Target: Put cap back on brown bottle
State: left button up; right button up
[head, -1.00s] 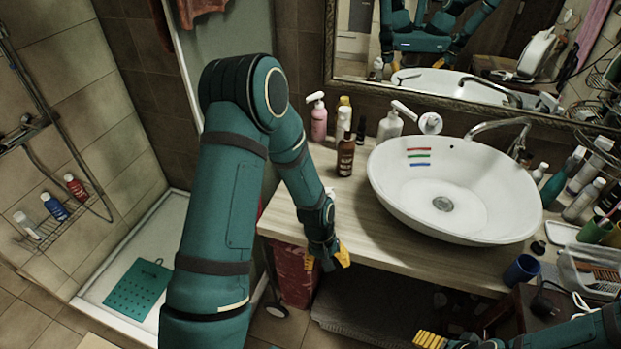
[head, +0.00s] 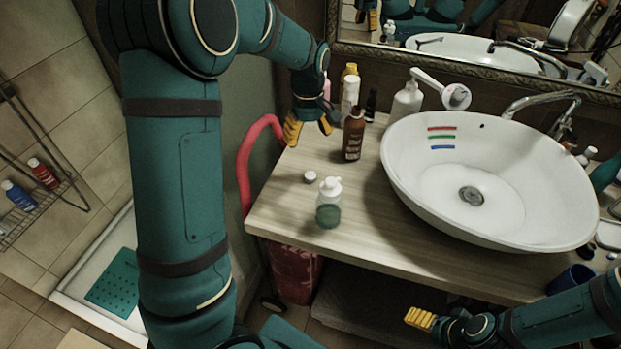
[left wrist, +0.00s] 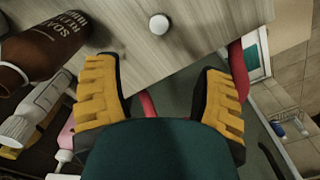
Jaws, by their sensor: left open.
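The brown bottle (head: 353,138) stands upright on the wooden counter, left of the basin. It also shows at the upper left of the left wrist view (left wrist: 45,45). A small round white cap (head: 310,177) lies on the counter in front of the bottle and to its left; it shows at the top of the left wrist view (left wrist: 159,25). My left gripper (head: 309,128) is open and empty, left of the brown bottle and apart from it. My right gripper (head: 420,319) is low, below the counter's front edge; its opening is unclear.
A white pump bottle (head: 406,101) and several small bottles stand behind the brown bottle. The white basin (head: 465,215) fills the right. The counter's left front is mostly bare.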

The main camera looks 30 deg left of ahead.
pick_arm(q)
jog(key=shift+w+a+f, duration=0.1)
jog(key=shift+w+f, duration=0.05)
jog(key=shift+f, duration=0.1)
jog(key=b, duration=0.2)
send_over(311, 175)
jog(key=f, duration=0.8)
jog(key=shift+a+f, duration=0.3)
jog(key=shift+a, duration=0.1)
jog(key=f, duration=0.3)
jog(key=f+b, duration=0.1)
jog(key=shift+d+f, duration=0.15)
jog(key=shift+d, duration=0.2)
jog(key=shift+f, duration=0.5)
